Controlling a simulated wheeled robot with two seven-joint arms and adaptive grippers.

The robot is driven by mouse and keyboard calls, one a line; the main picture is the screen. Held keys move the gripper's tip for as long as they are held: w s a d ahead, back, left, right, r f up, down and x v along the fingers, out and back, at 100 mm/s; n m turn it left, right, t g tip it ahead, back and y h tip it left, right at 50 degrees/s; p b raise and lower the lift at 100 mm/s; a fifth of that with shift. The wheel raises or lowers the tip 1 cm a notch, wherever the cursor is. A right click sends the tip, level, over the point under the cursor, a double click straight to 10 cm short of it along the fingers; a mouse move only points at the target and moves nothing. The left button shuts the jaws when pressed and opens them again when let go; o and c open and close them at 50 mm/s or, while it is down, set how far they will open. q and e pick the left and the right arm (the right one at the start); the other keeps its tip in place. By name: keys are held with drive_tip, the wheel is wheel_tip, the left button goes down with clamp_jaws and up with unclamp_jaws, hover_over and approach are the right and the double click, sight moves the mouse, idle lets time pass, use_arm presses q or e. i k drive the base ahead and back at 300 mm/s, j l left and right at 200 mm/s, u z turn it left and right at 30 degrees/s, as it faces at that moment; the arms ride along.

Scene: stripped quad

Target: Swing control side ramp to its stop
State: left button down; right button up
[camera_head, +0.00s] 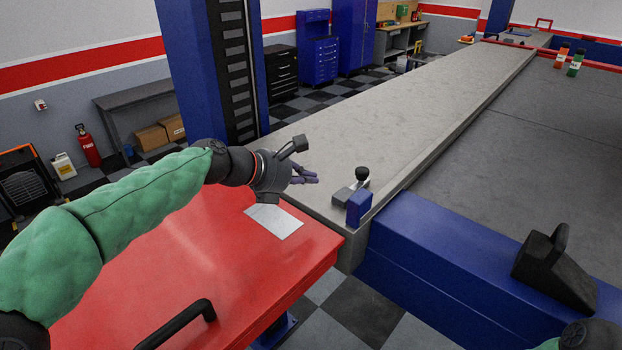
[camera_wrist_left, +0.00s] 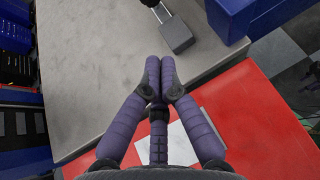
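A wide red panel (camera_head: 190,260) with a black bar handle (camera_head: 178,325) lies at the near left, against the near end of the grey runway (camera_head: 400,110). I cannot tell whether it is the ramp. A small grey fitting with a black knob (camera_head: 362,174) and a blue block (camera_head: 359,207) sits at the runway's near corner. My left gripper (camera_head: 308,179) hovers by the runway's near end, left of this fitting. In the left wrist view its purple fingers (camera_wrist_left: 160,75) are together, with nothing visible between them. My right gripper is not in view.
A white sheet (camera_head: 273,221) lies on the red panel. A blue crossbeam (camera_head: 440,260) carries a black wedge (camera_head: 555,272) at right. A blue post (camera_head: 205,65) stands behind my left arm. Orange and green bottles (camera_head: 575,63) stand far right. The runway beyond is clear.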

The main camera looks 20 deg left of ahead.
sight(219, 270)
drive_tip(key=k+l, duration=0.3)
drive_tip(key=k, duration=0.15)
drive_tip(key=k+l, duration=0.3)
drive_tip(key=k, duration=0.15)
